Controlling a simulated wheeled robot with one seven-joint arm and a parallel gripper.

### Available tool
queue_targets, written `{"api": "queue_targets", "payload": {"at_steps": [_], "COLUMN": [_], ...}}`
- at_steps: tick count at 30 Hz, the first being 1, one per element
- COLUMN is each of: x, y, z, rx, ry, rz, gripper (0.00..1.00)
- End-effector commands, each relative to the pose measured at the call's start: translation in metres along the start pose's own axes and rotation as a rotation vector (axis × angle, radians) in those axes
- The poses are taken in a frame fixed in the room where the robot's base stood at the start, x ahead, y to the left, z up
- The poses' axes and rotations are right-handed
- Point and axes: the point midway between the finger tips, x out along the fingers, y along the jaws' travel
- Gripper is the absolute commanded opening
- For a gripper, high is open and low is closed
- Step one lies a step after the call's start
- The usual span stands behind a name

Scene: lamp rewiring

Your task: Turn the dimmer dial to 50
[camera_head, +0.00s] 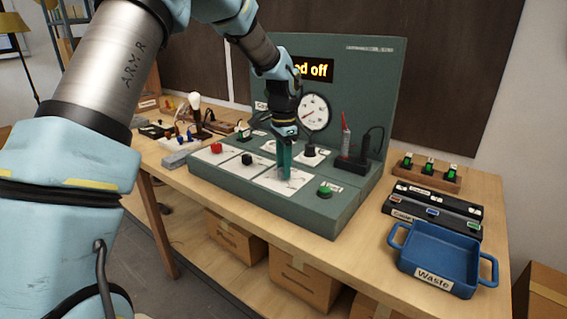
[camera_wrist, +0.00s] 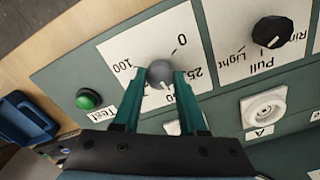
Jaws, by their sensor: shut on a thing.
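The grey dimmer dial (camera_wrist: 159,72) sits on a white plate (camera_wrist: 136,50) marked 0, 25 and 100; another mark below the dial is partly hidden by my gripper. A pale pointer line on the dial appears to face down toward that mark, near my right finger. My gripper (camera_wrist: 160,76) is shut on the dial, one green finger on each side. In the head view my gripper (camera_head: 285,172) reaches down onto the dial's plate (camera_head: 272,182) and hides the dial.
A green Test button (camera_wrist: 88,98) and a black Pull Light knob (camera_wrist: 272,32) flank the dial. A blue Waste tray (camera_head: 438,258) stands right.

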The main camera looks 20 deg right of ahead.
Motion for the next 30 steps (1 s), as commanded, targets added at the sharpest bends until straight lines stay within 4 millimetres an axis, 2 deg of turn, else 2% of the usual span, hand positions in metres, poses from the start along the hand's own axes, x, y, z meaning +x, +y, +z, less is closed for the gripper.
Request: {"api": "queue_targets", "payload": {"at_steps": [12,27,28,30], "x": [-0.001,-0.0007,-0.0007,-0.0007], "y": [-0.0005,-0.0005,-0.0005,-0.0005], "z": [-0.001,-0.0011,-0.0011,-0.001], "rx": [0.158,0.173,0.173,0.173], "ry": [0.003,0.003,0.003,0.002], "rz": [-0.002,-0.002,-0.002,-0.002], "gripper": [0.0,0.0,0.45,0.53]}}
